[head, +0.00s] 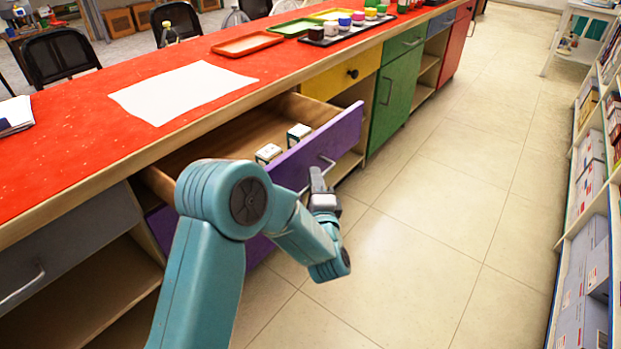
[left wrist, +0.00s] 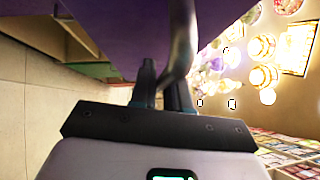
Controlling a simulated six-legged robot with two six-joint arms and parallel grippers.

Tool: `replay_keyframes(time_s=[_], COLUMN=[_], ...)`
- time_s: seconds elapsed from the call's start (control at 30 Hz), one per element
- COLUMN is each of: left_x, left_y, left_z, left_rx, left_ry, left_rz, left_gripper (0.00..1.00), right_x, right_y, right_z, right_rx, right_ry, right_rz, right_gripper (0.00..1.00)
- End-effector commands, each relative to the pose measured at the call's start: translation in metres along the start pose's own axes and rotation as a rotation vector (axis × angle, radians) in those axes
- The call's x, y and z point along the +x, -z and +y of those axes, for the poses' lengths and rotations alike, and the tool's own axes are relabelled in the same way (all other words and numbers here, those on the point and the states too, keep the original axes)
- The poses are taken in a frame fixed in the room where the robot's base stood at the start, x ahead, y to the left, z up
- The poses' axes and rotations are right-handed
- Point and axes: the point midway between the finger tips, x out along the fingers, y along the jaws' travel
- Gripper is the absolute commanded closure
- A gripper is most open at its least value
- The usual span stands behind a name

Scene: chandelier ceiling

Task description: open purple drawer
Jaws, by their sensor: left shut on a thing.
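The purple drawer (head: 318,146) stands pulled out from the counter in the head view, with its inside showing and two small white boxes (head: 268,153) in it. Its grey handle (head: 318,165) is on the purple front. My left gripper (head: 318,183) is at that handle, its fingers shut on it. In the left wrist view the purple front (left wrist: 120,25) fills the top, and the curved handle (left wrist: 182,45) passes between the fingers of my left gripper (left wrist: 163,88). My arm hides part of the drawer's left side. My right gripper is not in view.
The long counter has a red top (head: 60,160) with a white sheet (head: 180,90) and paint trays (head: 248,44). A yellow drawer (head: 340,76) and a green door (head: 395,95) lie beyond. The tiled floor (head: 430,220) is clear up to shelves (head: 595,230) at right.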

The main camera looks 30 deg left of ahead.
Motion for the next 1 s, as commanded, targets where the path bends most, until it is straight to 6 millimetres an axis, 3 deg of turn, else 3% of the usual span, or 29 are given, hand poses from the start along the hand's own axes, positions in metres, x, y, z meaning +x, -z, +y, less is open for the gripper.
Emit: replay_keyframes(time_s=[0.83,0.87,0.9,1.0], left_x=[-0.012,-0.012,-0.013,-0.013], left_y=[0.014,0.014,0.014,0.014], left_z=[-0.005,-0.005,-0.005,-0.005], left_rx=[-0.002,-0.002,-0.002,-0.002], left_ry=[0.004,0.005,0.004,0.003], left_rz=[0.003,0.003,0.002,0.002], left_gripper=[1.00,0.81,0.68,0.65], right_x=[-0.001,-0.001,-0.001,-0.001], right_y=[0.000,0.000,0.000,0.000], right_z=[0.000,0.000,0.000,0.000], right_rx=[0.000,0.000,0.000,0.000], right_ry=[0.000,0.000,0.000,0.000], right_rz=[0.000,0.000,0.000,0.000], right_gripper=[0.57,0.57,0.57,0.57])
